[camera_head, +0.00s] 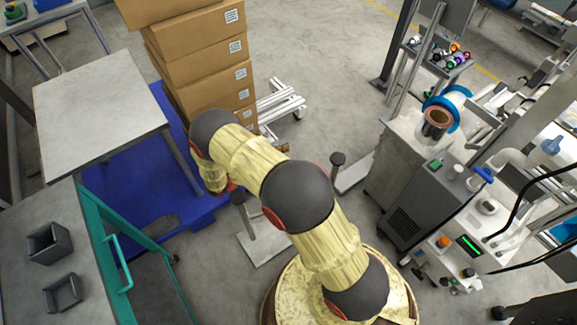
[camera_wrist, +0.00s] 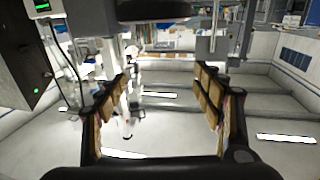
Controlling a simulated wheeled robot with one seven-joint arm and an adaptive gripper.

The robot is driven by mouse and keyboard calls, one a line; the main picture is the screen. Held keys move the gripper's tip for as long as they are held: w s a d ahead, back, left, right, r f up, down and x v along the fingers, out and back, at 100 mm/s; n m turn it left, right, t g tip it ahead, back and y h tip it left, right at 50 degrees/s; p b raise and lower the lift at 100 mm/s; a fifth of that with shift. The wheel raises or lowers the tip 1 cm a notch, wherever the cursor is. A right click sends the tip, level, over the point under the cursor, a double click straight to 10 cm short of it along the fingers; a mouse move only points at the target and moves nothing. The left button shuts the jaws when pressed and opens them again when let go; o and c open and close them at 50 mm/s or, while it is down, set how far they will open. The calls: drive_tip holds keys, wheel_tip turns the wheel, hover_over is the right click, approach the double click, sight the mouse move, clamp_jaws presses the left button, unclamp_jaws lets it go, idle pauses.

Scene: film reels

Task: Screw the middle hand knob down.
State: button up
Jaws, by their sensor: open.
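My gripper (camera_wrist: 163,78) is open in the wrist view, its two padded fingers wide apart with nothing held between them. In the head view my yellow arm bends out to the left, and the gripper itself is hidden behind it. I cannot make out the middle hand knob for certain in either view. The machine (camera_head: 470,235) with a green display stands at the right of the head view, with small caps and buttons on it, well away from the arm's bend.
Stacked cardboard boxes (camera_head: 205,60) stand just behind my arm on a blue pallet (camera_head: 120,190). A grey table (camera_head: 100,90) and a green-framed bench (camera_head: 105,255) are at the left. A black-topped post (camera_head: 338,159) stands near my arm. Bare floor (camera_head: 320,60) lies beyond.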

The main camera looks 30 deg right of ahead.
drive_tip(key=shift+r, duration=1.25)
drive_tip(key=shift+w, duration=0.1)
